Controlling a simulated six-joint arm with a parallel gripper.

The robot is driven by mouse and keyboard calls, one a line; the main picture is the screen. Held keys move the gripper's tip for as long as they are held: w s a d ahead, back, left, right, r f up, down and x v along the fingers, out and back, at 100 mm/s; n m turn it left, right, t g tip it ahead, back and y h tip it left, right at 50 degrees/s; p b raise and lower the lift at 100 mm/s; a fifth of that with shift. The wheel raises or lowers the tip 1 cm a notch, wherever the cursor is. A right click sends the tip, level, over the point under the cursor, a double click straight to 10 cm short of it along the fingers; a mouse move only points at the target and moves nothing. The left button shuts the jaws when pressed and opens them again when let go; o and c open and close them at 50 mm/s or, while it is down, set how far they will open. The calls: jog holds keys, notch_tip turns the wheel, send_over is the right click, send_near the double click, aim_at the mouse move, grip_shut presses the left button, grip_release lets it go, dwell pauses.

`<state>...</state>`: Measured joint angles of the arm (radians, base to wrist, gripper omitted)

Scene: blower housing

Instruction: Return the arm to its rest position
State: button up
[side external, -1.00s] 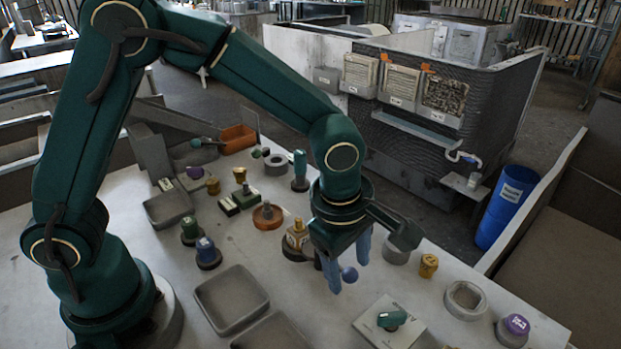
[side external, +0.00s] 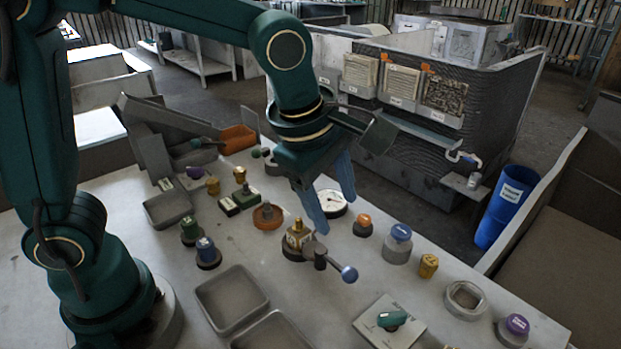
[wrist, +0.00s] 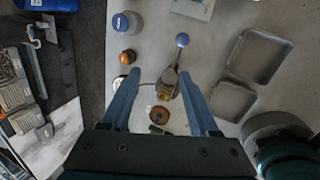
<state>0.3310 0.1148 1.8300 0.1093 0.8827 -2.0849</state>
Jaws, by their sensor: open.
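My gripper (side external: 335,210) has blue fingers spread apart with nothing between them. In the side external view it hangs above the table, up and behind a brass valve (side external: 297,238) with a grey lever ending in a blue ball (side external: 349,274). In the wrist view my gripper (wrist: 162,98) shows its two fingers wide apart. The brass valve (wrist: 167,90) and its blue ball (wrist: 182,40) lie below, seen between and beyond the fingers. The fingers look clear of the valve. My arm is bent over the table.
Several small parts stand on the grey table, among them a blue-capped cylinder (side external: 398,243), an orange knob (side external: 363,224) and a round gauge (side external: 332,202). Empty grey trays (side external: 231,299) lie at the front. A blue bin (side external: 504,208) stands on the floor beyond.

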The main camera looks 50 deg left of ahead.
jog(key=s+a+m+t, duration=0.1)
jog(key=s+a+m, duration=0.3)
jog(key=m, duration=0.5)
jog(key=s+a+r+m, duration=0.1)
jog(key=s+a+m, duration=0.2)
jog(key=s+m, duration=0.5)
jog(key=shift+a+r+m+t, duration=0.25)
jog(key=shift+a+m+t, duration=0.15)
jog(key=shift+m, duration=0.8)
